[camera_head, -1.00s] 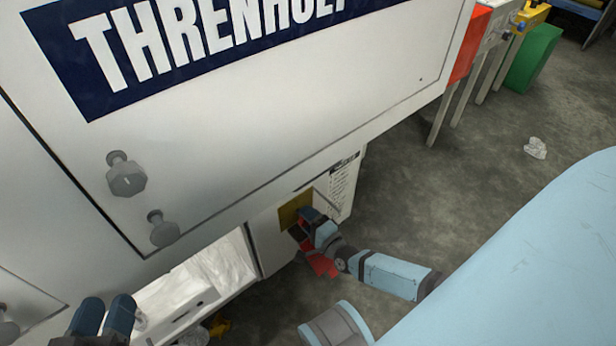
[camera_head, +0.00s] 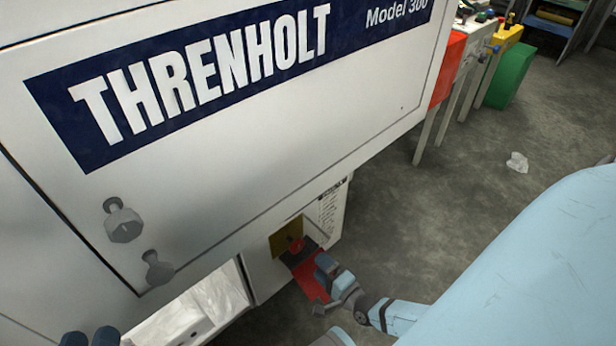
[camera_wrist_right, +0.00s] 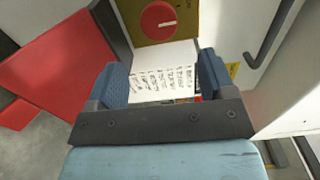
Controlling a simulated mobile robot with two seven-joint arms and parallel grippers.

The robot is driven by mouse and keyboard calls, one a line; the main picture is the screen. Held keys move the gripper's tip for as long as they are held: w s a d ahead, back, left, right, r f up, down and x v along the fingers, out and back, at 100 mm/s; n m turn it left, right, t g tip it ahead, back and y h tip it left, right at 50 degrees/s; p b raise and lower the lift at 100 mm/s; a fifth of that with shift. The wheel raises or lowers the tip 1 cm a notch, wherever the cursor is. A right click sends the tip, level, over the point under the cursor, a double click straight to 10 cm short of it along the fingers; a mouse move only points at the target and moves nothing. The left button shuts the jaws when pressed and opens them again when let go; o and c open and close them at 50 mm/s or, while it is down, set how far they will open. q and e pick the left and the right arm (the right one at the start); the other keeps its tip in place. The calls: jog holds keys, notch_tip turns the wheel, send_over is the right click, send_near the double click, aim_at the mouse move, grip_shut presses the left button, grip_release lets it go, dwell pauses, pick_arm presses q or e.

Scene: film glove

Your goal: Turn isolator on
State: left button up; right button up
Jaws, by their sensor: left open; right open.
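The isolator is a round red knob (camera_head: 296,244) on a yellow plate (camera_head: 285,239), low on the white machine's side. In the right wrist view the knob (camera_wrist_right: 158,21) shows a short white mark lying nearly level on its right half. My right gripper (camera_head: 322,268) is open, apart from the knob and to its lower right. In the wrist view its blue fingers (camera_wrist_right: 164,75) are spread below the knob, with nothing gripped. My left gripper (camera_head: 90,338) is open at the bottom left edge, mostly cut off.
A red panel (camera_head: 309,277) is below the knob, close to my right gripper; it fills the left of the wrist view. A sheet with printed text (camera_wrist_right: 165,72) shows between the fingers. A dark bar handle (camera_wrist_right: 268,38) is at right.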

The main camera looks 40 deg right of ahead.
jog(key=s, duration=0.4)
jog(key=shift+d+p, duration=0.15)
jog(key=shift+p, duration=0.15)
